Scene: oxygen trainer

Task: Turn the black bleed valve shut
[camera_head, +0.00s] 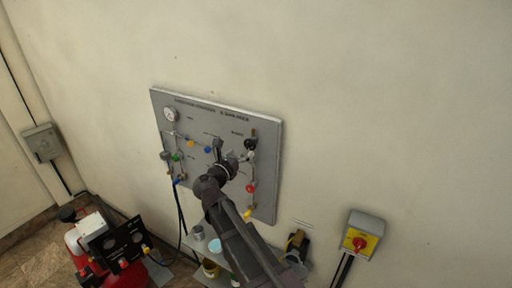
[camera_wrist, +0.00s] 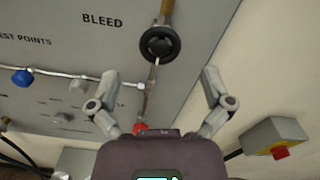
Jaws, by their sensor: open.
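The black bleed valve (camera_wrist: 160,44) is a round black knob on a vertical pipe, right of the word BLEED on the grey panel in the wrist view. In the head view the black valve (camera_head: 250,144) shows at the panel's upper right, just right of my arm's end. My gripper (camera_wrist: 161,80) is open and empty in the wrist view, its two fingers spread wide to left and right below the knob. It appears apart from the knob. In the head view my gripper (camera_head: 232,158) is close to the panel, its fingers partly hidden and hard to make out.
The grey panel (camera_head: 264,120) carries a gauge (camera_head: 171,114), a blue knob (camera_wrist: 22,77) and a red knob (camera_wrist: 140,127) below the bleed valve. A yellow box with a red switch (camera_head: 360,243) is on the wall at right. A red machine (camera_head: 125,275) stands lower left.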

